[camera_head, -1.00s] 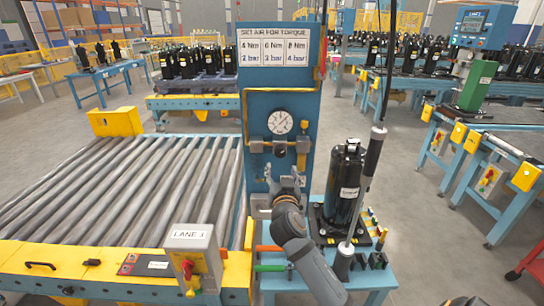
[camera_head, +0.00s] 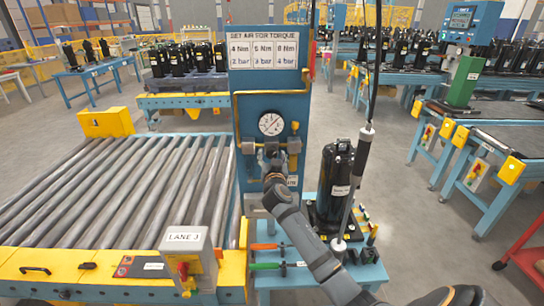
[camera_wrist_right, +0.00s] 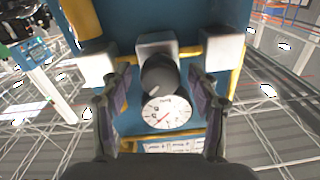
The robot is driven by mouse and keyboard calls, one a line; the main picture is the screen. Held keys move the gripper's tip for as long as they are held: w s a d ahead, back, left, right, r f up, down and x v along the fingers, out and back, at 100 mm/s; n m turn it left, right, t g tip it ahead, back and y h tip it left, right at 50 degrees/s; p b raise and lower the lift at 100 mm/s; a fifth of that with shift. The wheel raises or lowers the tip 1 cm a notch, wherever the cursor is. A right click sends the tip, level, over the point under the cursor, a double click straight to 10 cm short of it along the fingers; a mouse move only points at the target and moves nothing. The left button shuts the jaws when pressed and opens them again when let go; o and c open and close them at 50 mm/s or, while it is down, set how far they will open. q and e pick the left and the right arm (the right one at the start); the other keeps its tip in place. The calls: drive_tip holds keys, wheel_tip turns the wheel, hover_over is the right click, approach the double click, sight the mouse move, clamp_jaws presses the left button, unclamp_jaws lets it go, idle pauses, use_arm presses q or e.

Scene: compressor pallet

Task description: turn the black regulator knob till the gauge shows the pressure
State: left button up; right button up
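The black regulator knob (camera_wrist_right: 159,75) shows in the right wrist view, below a grey block on the blue panel. The round white gauge (camera_head: 271,123) is on the panel just above my right gripper (camera_head: 272,163) in the head view. It also shows upside down in the right wrist view (camera_wrist_right: 166,112), with a thin reddish needle; its numbers are too small to read. My right gripper is open, with one finger on each side of the knob and a gap to each. In the head view the gripper hides the knob. My left gripper is not in view.
A sign (camera_head: 264,62) above the gauge pairs 4 Nm with 2 bar, 6 Nm with 3 bar, 8 Nm with 4 bar. A roller conveyor (camera_head: 120,190) lies left of the panel. A black compressor (camera_head: 335,180) and a hanging tool (camera_head: 362,160) stand close right of my arm.

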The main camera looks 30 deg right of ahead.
drive_tip(key=c, duration=1.1)
drive_tip(key=shift+o, duration=0.2)
drive_tip(key=n, duration=0.4)
drive_tip(key=shift+r, duration=0.1)
drive_tip(key=n+p, duration=0.1)
drive_tip(key=n, duration=0.3)
drive_tip(key=shift+p, duration=0.35)
drive_tip(key=n+p, duration=0.1)
drive_tip(key=n, duration=0.3)
drive_tip(key=shift+r+n+g+p, duration=0.1)
drive_tip(key=shift+n+g+p, duration=0.2)
drive_tip(key=shift+n, duration=0.1)
drive_tip(key=n+p, duration=0.1)
drive_tip(key=n, duration=0.3)
drive_tip(key=shift+n+p, duration=0.3)
drive_tip(key=shift+p, duration=0.1)
